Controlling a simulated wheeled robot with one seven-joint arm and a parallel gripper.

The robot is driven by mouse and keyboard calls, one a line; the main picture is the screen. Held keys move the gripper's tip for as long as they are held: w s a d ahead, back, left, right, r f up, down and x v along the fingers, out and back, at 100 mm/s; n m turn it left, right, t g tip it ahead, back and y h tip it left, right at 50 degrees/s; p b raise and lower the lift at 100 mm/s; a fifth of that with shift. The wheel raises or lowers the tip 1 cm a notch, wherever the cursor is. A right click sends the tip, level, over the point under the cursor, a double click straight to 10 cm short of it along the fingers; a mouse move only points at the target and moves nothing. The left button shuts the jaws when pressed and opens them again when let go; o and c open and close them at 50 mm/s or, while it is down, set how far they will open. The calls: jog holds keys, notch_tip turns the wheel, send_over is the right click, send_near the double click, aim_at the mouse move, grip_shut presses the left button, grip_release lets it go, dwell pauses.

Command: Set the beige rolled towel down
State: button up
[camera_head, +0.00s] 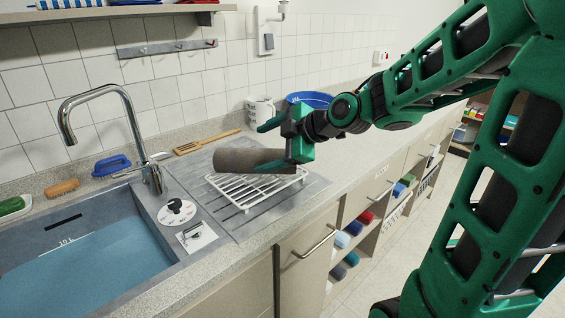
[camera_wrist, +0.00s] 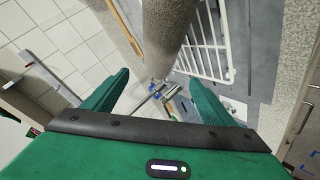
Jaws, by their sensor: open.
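The beige rolled towel (camera_head: 238,160), grey-brown in this light, lies lengthwise over a white wire rack (camera_head: 250,189) on the drainer beside the sink. It seems to rest on the rack, but the contact is partly hidden. My gripper (camera_head: 264,146) is open at the towel's right end, with one finger to the far side and one to the near side.
A sink (camera_head: 90,255) with a tall tap (camera_head: 130,125) is at left. The counter right of the drainer (camera_head: 345,165) is clear.

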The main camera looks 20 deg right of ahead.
jog(key=shift+s, duration=0.1)
jog(key=s+d+f+m+g+h, duration=0.4)
jog(key=s+d+f+m, duration=0.3)
jog(key=s+d+m, duration=0.45)
jog(key=s+d+f+m+g, duration=0.1)
jog(key=s+m, duration=0.4)
jog(key=s, duration=0.5)
jog(key=s+d+f+m+g+h, duration=0.1)
jog(key=s+d+m+g, duration=0.2)
jog(key=s, duration=0.7)
jog(key=m+g, duration=0.2)
jog(key=m, duration=0.1)
jog(key=shift+s+d, duration=0.2)
jog(key=shift+s, duration=0.05)
